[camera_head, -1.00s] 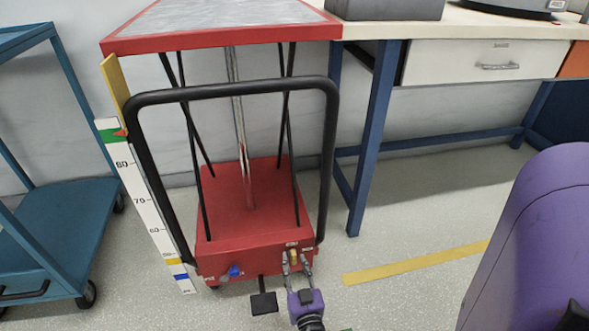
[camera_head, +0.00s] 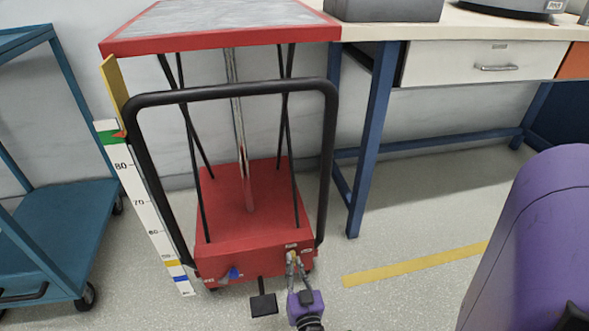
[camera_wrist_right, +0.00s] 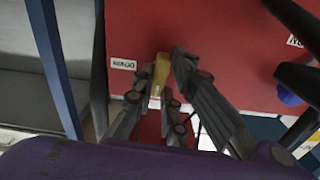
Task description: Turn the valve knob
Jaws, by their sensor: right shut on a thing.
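The yellow valve knob (camera_head: 292,256) is on the front face of the red lift cart's base (camera_head: 245,258), at its right side. It also shows in the right wrist view (camera_wrist_right: 160,72), close to a small label on the red face. My right gripper (camera_head: 294,260) is shut on the yellow knob, with one finger on each side of it. In the right wrist view the fingers (camera_wrist_right: 163,80) sit at the knob and partly hide it. My left gripper is not in view.
A blue knob (camera_head: 235,272) and a black pedal (camera_head: 263,303) are left of my right gripper. A black handle frame (camera_head: 230,88) rises over the base. A height scale (camera_head: 140,200) stands at the left. A teal cart (camera_head: 60,230) and a workbench (camera_head: 480,90) flank the lift.

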